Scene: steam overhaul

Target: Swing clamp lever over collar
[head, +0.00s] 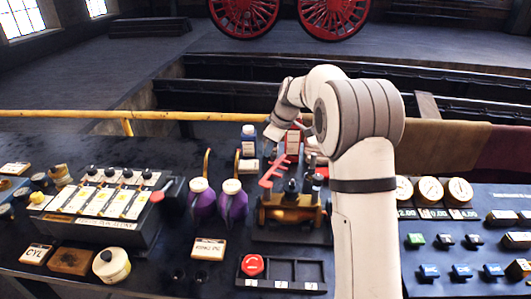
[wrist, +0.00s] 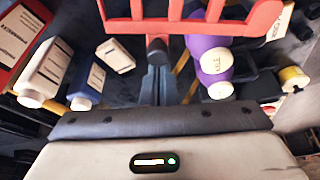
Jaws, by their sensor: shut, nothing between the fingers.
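A red clamp lever (head: 272,172) stands tilted up at the left of a brass-coloured clamp body (head: 290,212) with dark knobs, on the black bench. In the wrist view the red lever (wrist: 195,27) crosses the top as a bar with short prongs. My gripper (wrist: 157,75) is shut and empty, its dark fingers pointing at the lever's bar. A short red stub ends right at the fingertips; I cannot tell whether they touch. In the head view my wrist is just above and behind the lever, and the fingertips are hard to make out. I cannot pick out the collar clearly.
Purple bottles (head: 202,197) stand left of the clamp. A blue bottle (head: 249,137) and a red box (head: 293,142) stand behind it. A tray with a red button (head: 253,265) lies in front. A switch panel (head: 105,205) is left; gauges (head: 431,190) are right.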

